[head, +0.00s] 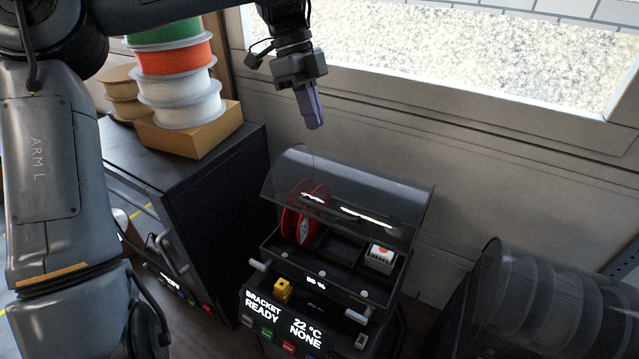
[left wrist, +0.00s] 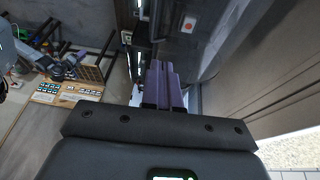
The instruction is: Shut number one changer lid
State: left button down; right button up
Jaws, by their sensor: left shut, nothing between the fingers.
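The changer (head: 318,285) sits on a black printer in the lower middle of the head view. Its smoky clear lid (head: 375,195) stands raised at the back, so the bay is open at the front. A red spool (head: 300,222) and a small white box (head: 380,259) sit inside. My left gripper (head: 314,122) hangs above and behind the lid, apart from it, its purple fingers shut and empty. The fingers also show in the left wrist view (left wrist: 162,85), with what looks like the lid to their right. No number label is readable on the changer. My right gripper is not in view.
A second unit (head: 545,310) with a clear cover over several spools stands at lower right. A black cabinet (head: 180,180) at left bears a cardboard box (head: 190,135) and stacked spools (head: 180,85). The wall and window sill are close behind the changer.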

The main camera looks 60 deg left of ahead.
pick_arm(q)
jog(key=shift+g, duration=0.5)
jog(key=shift+s+a+p+x, duration=0.15)
jog(key=shift+p+x, duration=0.1)
jog(key=shift+x, duration=2.45)
jog(key=shift+s+a+p+x, duration=0.15)
jog(key=shift+s+p+x, duration=0.05)
jog(key=shift+x, duration=2.45)
jog(key=shift+s+a+p+x, duration=0.15)
jog(key=shift+p+x, duration=0.1)
jog(key=shift+x, duration=2.45)
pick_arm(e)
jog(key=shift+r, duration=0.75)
pick_arm(q)
jog(key=shift+f, duration=0.15)
